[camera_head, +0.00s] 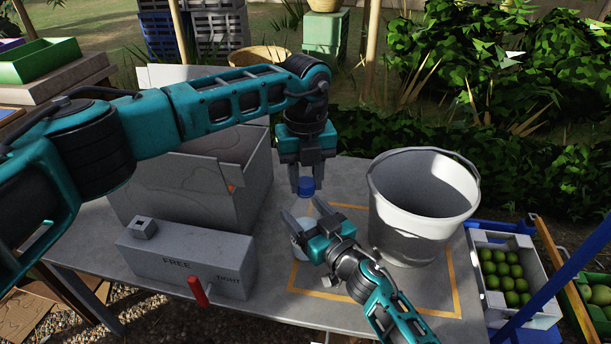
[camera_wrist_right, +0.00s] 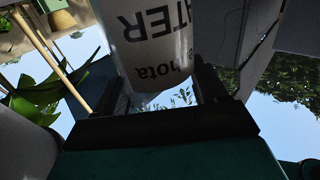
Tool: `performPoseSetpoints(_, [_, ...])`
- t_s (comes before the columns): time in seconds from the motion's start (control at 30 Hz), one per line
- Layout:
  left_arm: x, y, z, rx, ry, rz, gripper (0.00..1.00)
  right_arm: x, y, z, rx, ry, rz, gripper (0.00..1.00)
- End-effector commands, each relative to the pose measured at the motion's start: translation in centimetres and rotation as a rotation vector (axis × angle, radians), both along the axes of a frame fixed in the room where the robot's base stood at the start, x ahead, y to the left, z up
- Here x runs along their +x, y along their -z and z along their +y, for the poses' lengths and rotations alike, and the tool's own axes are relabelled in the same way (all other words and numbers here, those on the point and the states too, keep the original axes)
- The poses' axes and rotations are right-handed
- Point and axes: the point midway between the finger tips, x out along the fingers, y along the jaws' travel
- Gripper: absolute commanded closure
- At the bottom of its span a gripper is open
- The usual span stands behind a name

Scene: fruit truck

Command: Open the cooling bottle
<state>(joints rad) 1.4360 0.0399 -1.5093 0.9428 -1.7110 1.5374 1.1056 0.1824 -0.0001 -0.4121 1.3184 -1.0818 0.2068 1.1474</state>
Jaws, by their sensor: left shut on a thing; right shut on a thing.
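The white bottle (camera_head: 298,240) stands on the table, mostly hidden behind my right gripper (camera_head: 303,212), which is shut on its body. In the right wrist view the bottle (camera_wrist_right: 152,45), with dark upside-down lettering ending in "TER", sits between the two dark fingers. The cap is above the bottle. The bottle's neck is hidden, so I cannot tell whether cap and bottle touch.
A white bucket (camera_head: 424,215) stands close on the right, and a large grey box (camera_head: 190,185) on the left. A grey block (camera_head: 185,262) marked FREE and TIGHT with a red handle (camera_head: 198,291) is at front left. An orange outline (camera_head: 455,290) marks the table. A crate of limes (camera_head: 493,300) is beyond the right edge.

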Motion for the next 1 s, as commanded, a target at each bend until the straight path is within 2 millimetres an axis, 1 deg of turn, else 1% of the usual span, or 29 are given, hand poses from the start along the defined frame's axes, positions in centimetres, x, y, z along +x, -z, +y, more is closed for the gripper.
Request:
performPoseSetpoints(0.43, [0.0,-0.2,0.0,0.000,0.002,-0.001,1.00,0.0,0.0,0.0,-0.001,0.000,0.000,1.00])
performPoseSetpoints(1.0, [0.0,-2.1,0.0,0.000,0.002,-0.001,1.00,0.0,0.0,0.0,-0.001,0.000,0.000,1.00])
